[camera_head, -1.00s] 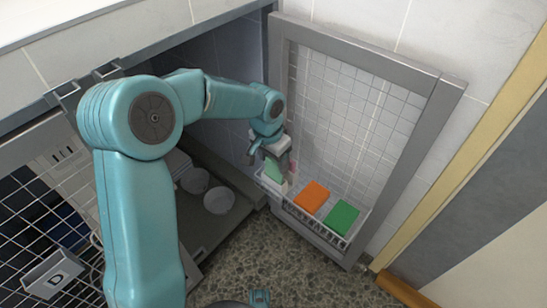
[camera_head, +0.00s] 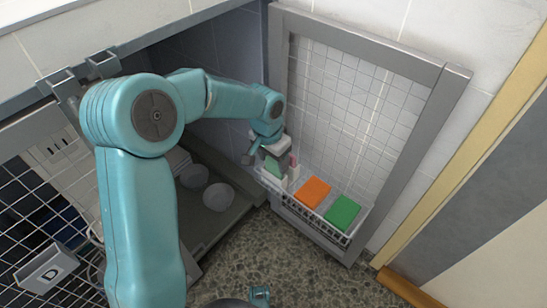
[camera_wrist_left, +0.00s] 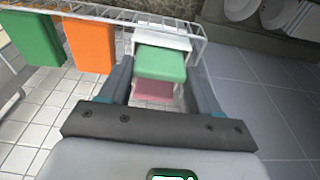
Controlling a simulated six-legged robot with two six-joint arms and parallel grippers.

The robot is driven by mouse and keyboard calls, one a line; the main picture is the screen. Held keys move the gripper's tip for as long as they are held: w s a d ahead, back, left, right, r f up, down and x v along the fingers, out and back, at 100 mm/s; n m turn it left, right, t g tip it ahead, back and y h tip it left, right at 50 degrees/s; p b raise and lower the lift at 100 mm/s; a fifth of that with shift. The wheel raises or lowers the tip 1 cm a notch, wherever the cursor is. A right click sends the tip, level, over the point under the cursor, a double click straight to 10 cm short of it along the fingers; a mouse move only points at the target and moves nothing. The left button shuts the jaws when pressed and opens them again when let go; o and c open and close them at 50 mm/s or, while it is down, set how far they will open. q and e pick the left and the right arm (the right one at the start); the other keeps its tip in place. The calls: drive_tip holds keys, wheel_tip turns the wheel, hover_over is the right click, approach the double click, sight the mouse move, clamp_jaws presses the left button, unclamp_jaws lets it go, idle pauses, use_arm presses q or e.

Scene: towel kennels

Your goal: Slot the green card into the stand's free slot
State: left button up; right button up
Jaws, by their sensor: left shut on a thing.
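The pale green card (camera_wrist_left: 160,65) is between the fingers of my left gripper (camera_wrist_left: 163,80), which is shut on it; the card also shows in the head view (camera_head: 273,168). The white stand (camera_wrist_left: 163,42) is just past the card in the wrist view, and its white side (camera_head: 293,182) shows at the left end of the basket in the head view. A pink card (camera_wrist_left: 154,91) lies behind the green one; its edge shows in the head view (camera_head: 293,160). The stand's slots are hidden by the cards and the gripper (camera_head: 274,157).
A wire basket (camera_head: 340,236) is fixed to the framed mesh gate (camera_head: 452,90). It holds an orange slab (camera_head: 313,193) and a darker green slab (camera_head: 342,214). Two bowls (camera_head: 219,196) sit in the kennel to the left.

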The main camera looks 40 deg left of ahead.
use_arm(q)
drive_tip(key=o, duration=1.4)
drive_tip(key=shift+c, duration=0.2)
wheel_tip(320, 180, up, 16)
drive_tip(key=s+p, duration=0.2)
drive_tip(key=p, duration=0.4)
drive_tip(key=shift+s+a, duration=0.15)
drive_tip(key=shift+s, duration=0.1)
